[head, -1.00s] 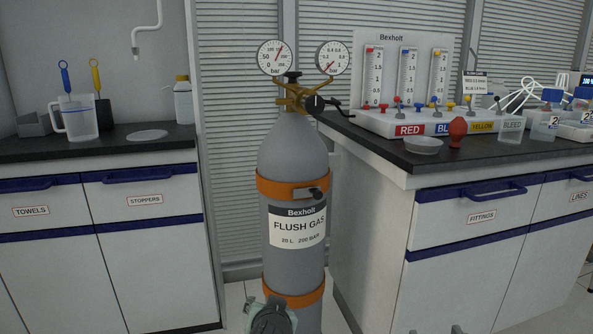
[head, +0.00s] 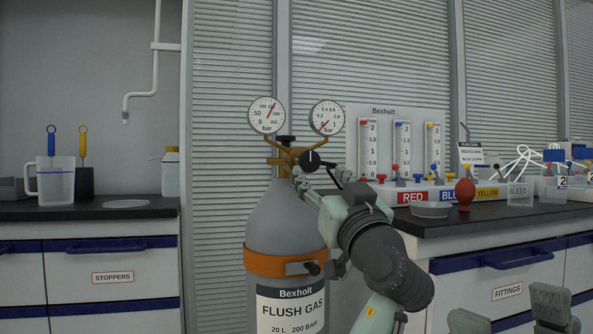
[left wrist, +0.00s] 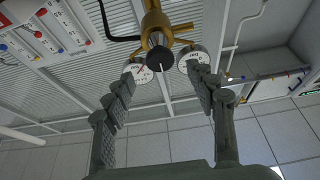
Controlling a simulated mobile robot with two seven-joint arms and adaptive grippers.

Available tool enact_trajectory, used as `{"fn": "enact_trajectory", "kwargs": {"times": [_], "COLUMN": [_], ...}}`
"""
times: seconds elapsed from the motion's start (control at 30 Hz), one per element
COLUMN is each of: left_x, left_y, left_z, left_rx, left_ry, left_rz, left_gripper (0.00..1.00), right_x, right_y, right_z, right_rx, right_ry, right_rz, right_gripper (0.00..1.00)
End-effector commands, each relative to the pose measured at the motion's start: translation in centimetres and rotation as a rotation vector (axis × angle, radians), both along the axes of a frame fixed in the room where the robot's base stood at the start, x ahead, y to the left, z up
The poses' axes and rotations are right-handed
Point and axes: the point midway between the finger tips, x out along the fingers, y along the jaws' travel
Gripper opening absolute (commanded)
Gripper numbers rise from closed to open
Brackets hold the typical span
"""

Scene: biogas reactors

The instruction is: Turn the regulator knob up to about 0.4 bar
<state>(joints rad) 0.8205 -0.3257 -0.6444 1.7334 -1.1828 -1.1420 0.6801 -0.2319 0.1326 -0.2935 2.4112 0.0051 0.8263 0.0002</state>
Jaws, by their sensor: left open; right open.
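The black regulator knob (head: 312,160), with a white pointer line, sits on the brass regulator (head: 284,158) atop the grey flush gas cylinder (head: 285,225). The right gauge (head: 327,118) has its red needle pointing lower left, near 0 bar. The left gauge (head: 266,115) has its needle pointing upper right. My left gripper (head: 322,176) is open just below and in front of the knob. In the left wrist view the knob (left wrist: 160,59) appears between and beyond the open fingertips, not visibly gripped. My right gripper (head: 513,312) is open and empty at the bottom right.
The right bench carries the flowmeter panel (head: 402,145), a red bulb (head: 464,194) and a dish (head: 430,209). The left bench holds a jug (head: 55,181) and a bottle (head: 171,173). An orange strap (head: 272,263) rings the cylinder.

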Motion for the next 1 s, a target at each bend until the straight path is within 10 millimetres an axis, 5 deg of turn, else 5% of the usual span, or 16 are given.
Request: {"fn": "enact_trajectory", "kwargs": {"times": [0.5,0.87,1.0], "left_x": [6.0,6.7,6.7], "left_y": [1.9,2.2,2.2], "left_z": [2.8,3.1,3.0], "left_rx": [0.001,-0.001,-0.001], "left_ry": [-0.004,-0.002,-0.002], "left_rz": [0.001,-0.001,-0.001], "left_gripper": [0.56,0.56,0.43], "right_x": [-0.1,-0.1,-0.1], "right_y": [0.0,0.0,0.0], "right_z": [0.1,0.1,0.1], "right_rx": [-0.001,-0.001,-0.001], "right_ry": [-0.008,-0.008,-0.008], "right_rz": [0.001,0.0,0.0], "right_gripper": [0.55,0.55,0.55]}}
